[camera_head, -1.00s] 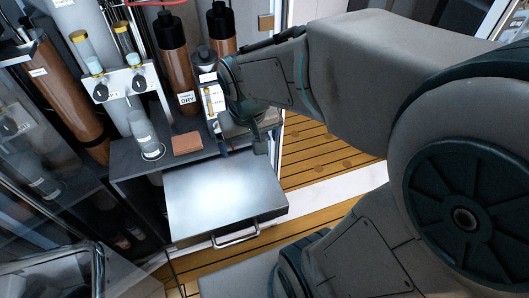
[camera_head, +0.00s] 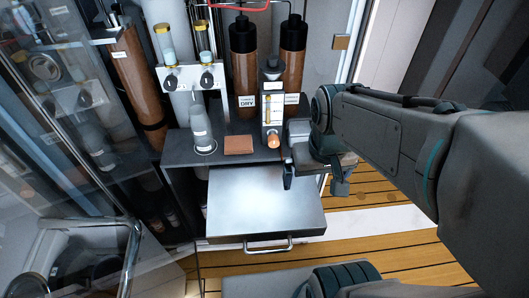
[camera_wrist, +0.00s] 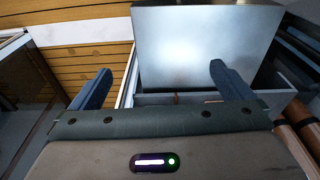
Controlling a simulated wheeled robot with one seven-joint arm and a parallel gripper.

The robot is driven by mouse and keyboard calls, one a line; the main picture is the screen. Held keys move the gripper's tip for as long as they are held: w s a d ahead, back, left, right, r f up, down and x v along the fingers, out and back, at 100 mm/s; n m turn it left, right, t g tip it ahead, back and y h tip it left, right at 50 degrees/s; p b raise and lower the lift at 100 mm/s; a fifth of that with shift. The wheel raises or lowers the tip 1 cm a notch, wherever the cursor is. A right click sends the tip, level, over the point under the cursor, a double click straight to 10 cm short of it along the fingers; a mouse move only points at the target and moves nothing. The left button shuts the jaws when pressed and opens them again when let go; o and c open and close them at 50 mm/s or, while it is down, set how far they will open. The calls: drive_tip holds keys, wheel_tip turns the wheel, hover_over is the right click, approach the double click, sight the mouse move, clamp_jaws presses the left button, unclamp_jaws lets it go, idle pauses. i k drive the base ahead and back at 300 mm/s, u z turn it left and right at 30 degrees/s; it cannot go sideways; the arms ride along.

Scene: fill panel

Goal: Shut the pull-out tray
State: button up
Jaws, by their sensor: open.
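The pull-out tray (camera_head: 265,202) is a flat silver metal tray extended out from under the dark bench, with a bar handle (camera_head: 268,246) on its front edge. My gripper (camera_head: 314,180) is beside the tray's right rear corner, near the bench's right end. In the wrist view the tray (camera_wrist: 205,45) lies beyond the fingers, and my gripper (camera_wrist: 155,88) has its two blue-grey fingers wide apart with nothing between them. I cannot tell whether the gripper touches the tray.
The dark bench top (camera_head: 180,150) holds a clear bottle (camera_head: 202,135), a reddish-brown block (camera_head: 239,145) and a flowmeter unit (camera_head: 272,110). Brown cylinders (camera_head: 243,70) stand behind. A glass door (camera_head: 70,150) is at the left. Wooden slatted floor (camera_head: 390,250) is open at the front right.

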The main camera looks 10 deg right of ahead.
sight(247, 203)
drive_tip(key=u, duration=1.25)
drive_tip(key=k, duration=0.7)
drive_tip(key=z, duration=1.15)
